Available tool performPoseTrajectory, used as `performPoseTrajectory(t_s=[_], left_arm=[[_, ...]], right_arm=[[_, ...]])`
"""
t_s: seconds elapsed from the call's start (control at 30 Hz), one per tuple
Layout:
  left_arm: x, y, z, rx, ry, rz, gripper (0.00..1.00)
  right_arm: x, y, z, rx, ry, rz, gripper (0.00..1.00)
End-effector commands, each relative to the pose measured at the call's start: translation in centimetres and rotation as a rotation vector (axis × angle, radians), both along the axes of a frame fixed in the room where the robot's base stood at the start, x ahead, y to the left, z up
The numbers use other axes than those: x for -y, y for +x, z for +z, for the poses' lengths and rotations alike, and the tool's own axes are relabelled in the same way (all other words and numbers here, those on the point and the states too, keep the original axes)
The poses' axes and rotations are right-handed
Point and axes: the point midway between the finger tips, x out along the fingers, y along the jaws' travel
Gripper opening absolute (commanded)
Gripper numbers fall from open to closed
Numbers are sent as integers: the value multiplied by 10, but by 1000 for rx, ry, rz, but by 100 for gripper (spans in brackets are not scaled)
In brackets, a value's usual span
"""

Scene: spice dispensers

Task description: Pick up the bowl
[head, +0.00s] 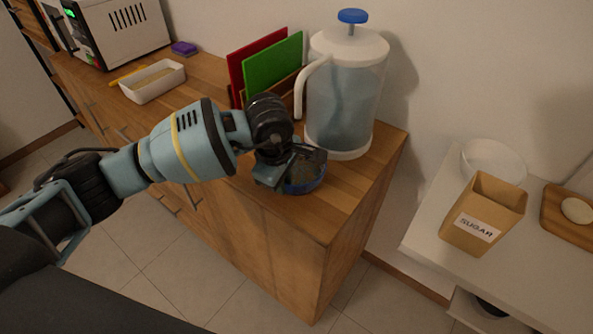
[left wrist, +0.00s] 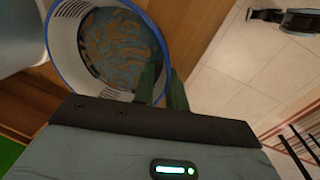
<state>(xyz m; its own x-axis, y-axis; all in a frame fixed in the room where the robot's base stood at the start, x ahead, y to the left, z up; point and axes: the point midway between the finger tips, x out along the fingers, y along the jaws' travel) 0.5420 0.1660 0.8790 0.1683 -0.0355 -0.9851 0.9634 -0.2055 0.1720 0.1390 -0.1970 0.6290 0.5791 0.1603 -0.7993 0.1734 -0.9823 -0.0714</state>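The bowl (head: 308,182) is blue and sits near the front right corner of the wooden counter, partly hidden behind my left gripper (head: 281,176). In the left wrist view the bowl (left wrist: 78,75) shows a blue rim, pale ribbed walls and a patterned bottom. My left gripper's fingers (left wrist: 162,88) are close together there, one over the inside of the bowl and one outside, with the rim between them. They look shut on the rim. My right gripper is not in view.
A large jug (head: 345,95) with a blue knob stands just behind the bowl. A white tray (head: 153,82) is farther left. A sugar box (head: 484,213) stands on the white counter at the right, across a gap.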

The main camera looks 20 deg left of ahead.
Motion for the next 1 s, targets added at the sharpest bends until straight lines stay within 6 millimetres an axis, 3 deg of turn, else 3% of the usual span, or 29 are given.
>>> performPoseTrajectory(t_s=[0.67,1.0], left_arm=[[0,0,3,0,1,1,0],[0,1,26,3,-1,0,0]], right_arm=[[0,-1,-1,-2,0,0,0],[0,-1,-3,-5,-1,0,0]])
